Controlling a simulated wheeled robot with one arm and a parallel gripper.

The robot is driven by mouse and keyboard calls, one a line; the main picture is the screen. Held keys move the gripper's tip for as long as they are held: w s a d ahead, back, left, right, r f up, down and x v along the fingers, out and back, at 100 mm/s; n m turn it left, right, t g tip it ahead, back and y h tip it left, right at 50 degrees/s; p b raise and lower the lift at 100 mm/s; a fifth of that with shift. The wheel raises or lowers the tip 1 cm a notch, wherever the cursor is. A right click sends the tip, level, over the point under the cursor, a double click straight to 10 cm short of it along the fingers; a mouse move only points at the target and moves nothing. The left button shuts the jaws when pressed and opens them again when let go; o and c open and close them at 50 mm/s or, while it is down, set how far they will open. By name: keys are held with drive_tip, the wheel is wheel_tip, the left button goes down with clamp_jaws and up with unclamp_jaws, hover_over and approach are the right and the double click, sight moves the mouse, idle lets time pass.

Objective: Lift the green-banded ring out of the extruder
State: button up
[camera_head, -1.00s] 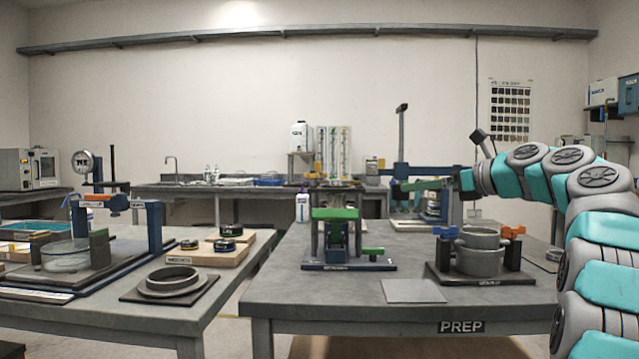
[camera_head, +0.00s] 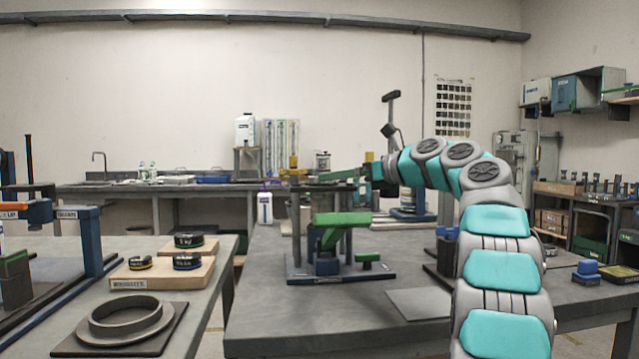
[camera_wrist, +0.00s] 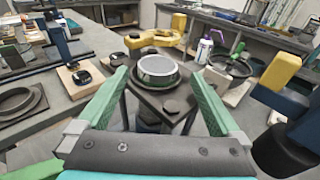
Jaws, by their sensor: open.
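The extruder (camera_head: 327,262) stands on the PREP table, a dark upright frame with a green lever part low at its front. In the wrist view a round grey-topped ring (camera_wrist: 158,68) with a dark rim sits at the extruder's top plate (camera_wrist: 160,103). In the head view my gripper (camera_head: 325,177) is level with the extruder's top.
A yellow part (camera_wrist: 152,40) lies just beyond the ring; another yellow block (camera_wrist: 277,71) is at right. A wooden board (camera_head: 165,272) with black tins and a grey ring stand (camera_head: 125,318) are on the left table.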

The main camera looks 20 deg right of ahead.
drive_tip(key=shift+x, duration=2.05)
drive_tip(key=shift+a, duration=0.2)
clamp_jaws()
drive_tip(key=shift+r, duration=0.2)
